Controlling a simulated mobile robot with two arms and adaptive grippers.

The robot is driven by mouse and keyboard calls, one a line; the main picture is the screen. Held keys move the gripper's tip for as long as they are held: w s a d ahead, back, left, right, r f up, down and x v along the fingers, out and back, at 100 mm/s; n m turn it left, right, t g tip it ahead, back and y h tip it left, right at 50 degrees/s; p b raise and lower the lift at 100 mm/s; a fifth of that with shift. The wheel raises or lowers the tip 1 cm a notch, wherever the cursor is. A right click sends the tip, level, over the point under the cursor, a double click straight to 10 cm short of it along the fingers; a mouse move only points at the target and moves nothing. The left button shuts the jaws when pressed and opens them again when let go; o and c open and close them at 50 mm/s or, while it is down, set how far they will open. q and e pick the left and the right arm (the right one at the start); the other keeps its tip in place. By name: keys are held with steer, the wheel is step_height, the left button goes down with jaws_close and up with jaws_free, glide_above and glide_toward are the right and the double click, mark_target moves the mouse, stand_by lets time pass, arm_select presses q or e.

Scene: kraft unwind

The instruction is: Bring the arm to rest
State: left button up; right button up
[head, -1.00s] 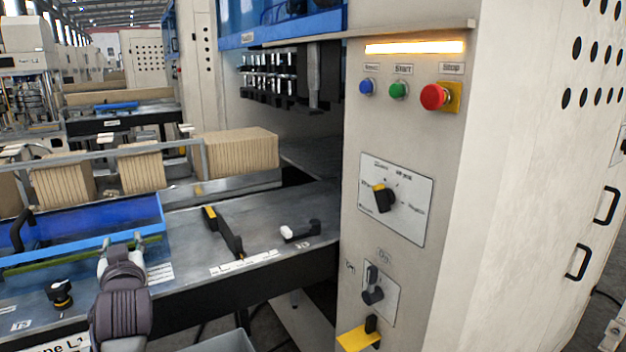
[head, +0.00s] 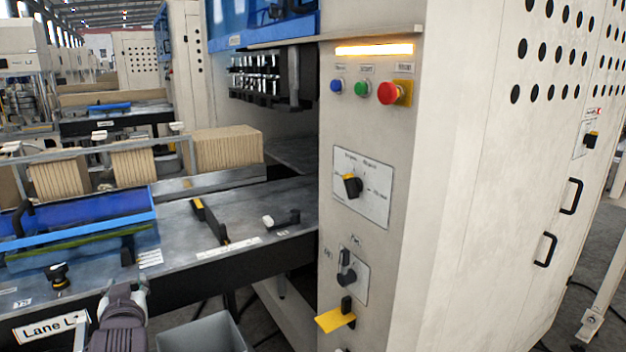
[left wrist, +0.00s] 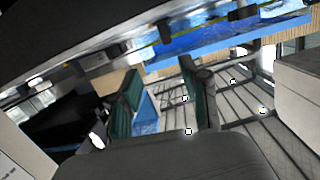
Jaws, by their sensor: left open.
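My left arm comes up from the bottom edge of the head view, at the lower left. My left gripper (head: 124,290) shows only in part, at the front edge of the machine's table, with its fingertips hard to make out. In the left wrist view its two green-padded fingers (left wrist: 162,95) stand apart with nothing held between them. My right gripper is not in view.
The control cabinet (head: 375,260) with buttons and rotary switches stands to the right.

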arm_select(q)
steer(key=s+d+f+m+g+h, duration=0.2)
steer(key=s+d+f+g, duration=0.15)
steer(key=s+f, duration=0.5)
steer(key=s+d+f+m+g+h, duration=0.25)
steer(key=s+d+f, duration=0.35)
steer(key=f, duration=0.4)
steer(key=s+d+f+m+g+h, duration=0.1)
steer(key=s+d+f+g+h, duration=0.15)
steer(key=s, duration=0.75)
steer(key=s+d+f+m+g+h, duration=0.15)
steer(key=s+d+f, duration=0.25)
steer(key=s, duration=0.5)
step_height(320, 180, down, 27)
steer(key=s+g, duration=0.2)
steer(key=s+a+f+g, duration=0.1)
steer(key=s+a+f, duration=0.1)
steer(key=s+f, duration=1.3)
steer(key=shift+s+a+f+y, duration=0.35)
steer(key=shift+s+f+y, duration=0.1)
steer(key=shift+s, duration=0.45)
